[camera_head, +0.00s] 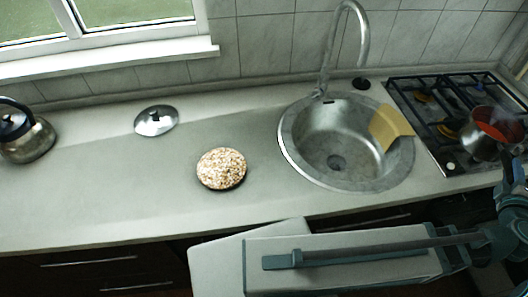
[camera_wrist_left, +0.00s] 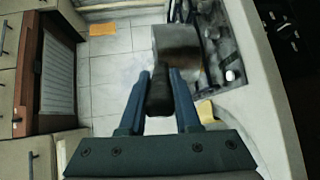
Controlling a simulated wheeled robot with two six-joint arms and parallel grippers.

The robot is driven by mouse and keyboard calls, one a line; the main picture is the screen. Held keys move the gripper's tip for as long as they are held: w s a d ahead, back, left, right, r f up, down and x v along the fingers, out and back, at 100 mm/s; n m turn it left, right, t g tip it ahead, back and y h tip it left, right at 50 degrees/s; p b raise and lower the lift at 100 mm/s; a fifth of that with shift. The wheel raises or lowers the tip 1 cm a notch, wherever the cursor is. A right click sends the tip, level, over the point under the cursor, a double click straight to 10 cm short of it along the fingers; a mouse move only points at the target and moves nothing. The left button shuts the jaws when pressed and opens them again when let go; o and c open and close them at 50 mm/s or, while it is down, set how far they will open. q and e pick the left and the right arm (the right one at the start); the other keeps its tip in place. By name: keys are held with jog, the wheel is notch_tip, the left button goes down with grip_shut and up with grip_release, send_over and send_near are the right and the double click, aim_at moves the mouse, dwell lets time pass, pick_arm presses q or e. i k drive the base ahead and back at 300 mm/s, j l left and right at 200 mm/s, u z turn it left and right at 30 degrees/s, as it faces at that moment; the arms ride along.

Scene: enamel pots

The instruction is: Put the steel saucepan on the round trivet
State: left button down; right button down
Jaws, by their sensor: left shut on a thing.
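The steel saucepan (camera_head: 480,147), with red contents inside, is at the front right of the stove in the head view. I cannot tell whether it still touches the stove. My left gripper (camera_head: 512,172) is shut on its handle. In the left wrist view, the dark handle (camera_wrist_left: 159,98) sits between the fingers of the left gripper (camera_wrist_left: 159,88), with the pan body (camera_wrist_left: 180,48) beyond. The round trivet (camera_head: 221,168), speckled brown and white, lies bare on the counter left of the sink, far from the saucepan. My right gripper is out of view.
The sink (camera_head: 300,150) with its tall faucet (camera_head: 328,50) lies between trivet and stove (camera_head: 425,95). A yellow cloth (camera_head: 390,127) hangs over the sink's right rim. A metal lid (camera_head: 156,121) and a kettle (camera_head: 30,143) stand to the left. Counter around the trivet is clear.

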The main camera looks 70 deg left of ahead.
aim_at(226, 188)
jog(key=k+l+u, duration=0.15)
jog(key=k+l, duration=0.2)
jog(key=k+l+u, duration=0.1)
jog(key=k+l, duration=0.2)
jog(key=k, duration=0.3)
jog(key=k+l+u, duration=0.15)
jog(key=k+l, duration=0.15)
jog(key=k, duration=0.15)
jog(key=k+l+u, duration=0.1)
jog(key=k, duration=0.4)
jog(key=l, duration=0.1)
